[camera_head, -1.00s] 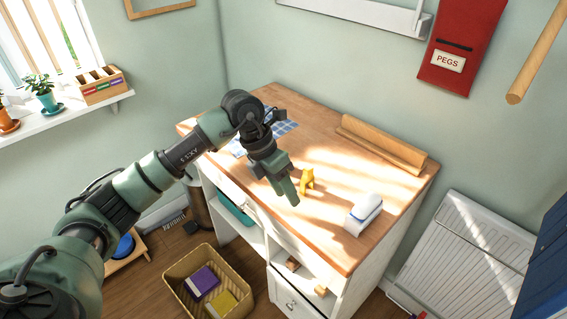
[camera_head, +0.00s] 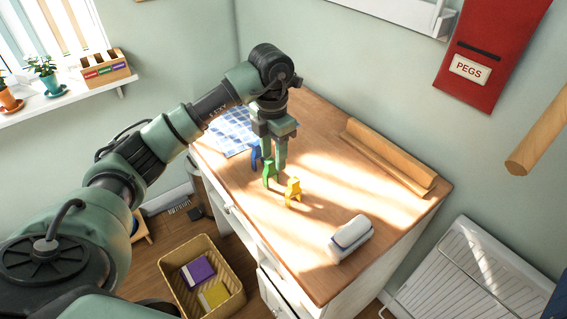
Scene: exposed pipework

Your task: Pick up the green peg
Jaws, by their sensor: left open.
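The green peg (camera_head: 270,176) stands on the wooden top of the cabinet (camera_head: 318,273), between a blue peg (camera_head: 255,158) and a yellow peg (camera_head: 293,192). My left gripper (camera_head: 274,163) points down right at the green peg, fingers open. The fingers overlap the peg's upper part in the picture, and their green colour is close to its own. I cannot tell whether the peg is between the fingers or touching them. The blue peg is partly hidden behind the gripper. My right gripper is not in view.
A white rolled object (camera_head: 350,238) lies near the front right of the top. A wooden ledge piece (camera_head: 388,160) runs along the back, and a blue checked cloth (camera_head: 232,130) lies at the left. A red pouch marked PEGS (camera_head: 490,50) hangs on the wall.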

